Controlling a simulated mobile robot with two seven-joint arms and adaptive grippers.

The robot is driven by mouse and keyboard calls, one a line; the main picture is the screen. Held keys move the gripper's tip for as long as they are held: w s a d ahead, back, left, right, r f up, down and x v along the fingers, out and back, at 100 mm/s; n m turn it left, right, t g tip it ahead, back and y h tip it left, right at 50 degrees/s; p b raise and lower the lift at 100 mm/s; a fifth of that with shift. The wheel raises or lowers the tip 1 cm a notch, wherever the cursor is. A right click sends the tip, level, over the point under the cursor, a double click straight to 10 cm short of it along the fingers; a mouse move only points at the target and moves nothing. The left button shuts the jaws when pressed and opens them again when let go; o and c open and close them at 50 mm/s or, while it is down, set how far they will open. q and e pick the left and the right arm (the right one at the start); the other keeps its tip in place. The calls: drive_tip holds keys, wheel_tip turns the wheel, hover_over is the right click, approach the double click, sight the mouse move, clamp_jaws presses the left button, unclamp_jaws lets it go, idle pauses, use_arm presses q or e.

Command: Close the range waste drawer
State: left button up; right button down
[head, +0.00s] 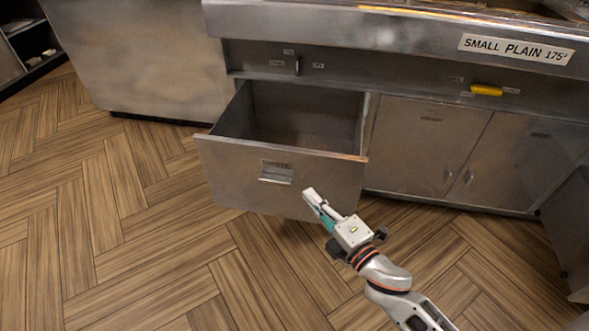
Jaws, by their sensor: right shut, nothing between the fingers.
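The range waste drawer (235,178) is pulled out of the steel frying range (420,85). Its inside shows empty. A label and a recessed handle (276,174) are on its front panel. My right gripper (312,198) is shut with nothing in it. It is in front of the right part of the drawer front, to the right of the handle. I cannot tell whether its tip touches the panel. My left gripper is not in view.
Closed cupboard doors (425,145) are to the right of the drawer. A yellow handle (486,90) and a "SMALL PLAIN 175°" sign (515,49) are above them. A steel cabinet (140,55) stands at the left. The wooden floor (110,230) in front is clear.

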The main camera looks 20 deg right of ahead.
drive_tip(key=b, duration=0.1)
approach(288, 156)
drive_tip(key=w+a, duration=0.2)
drive_tip(key=a, duration=0.1)
drive_tip(key=w, duration=0.1)
drive_tip(key=w+d, duration=0.1)
drive_tip(key=w, duration=0.1)
drive_tip(key=shift+d+f, duration=0.2)
drive_tip(key=shift+f, duration=0.1)
drive_tip(key=shift+w+d+r+b, duration=0.15)
drive_tip(key=shift+w+d+b, duration=0.05)
drive_tip(key=shift+w+b, duration=0.15)
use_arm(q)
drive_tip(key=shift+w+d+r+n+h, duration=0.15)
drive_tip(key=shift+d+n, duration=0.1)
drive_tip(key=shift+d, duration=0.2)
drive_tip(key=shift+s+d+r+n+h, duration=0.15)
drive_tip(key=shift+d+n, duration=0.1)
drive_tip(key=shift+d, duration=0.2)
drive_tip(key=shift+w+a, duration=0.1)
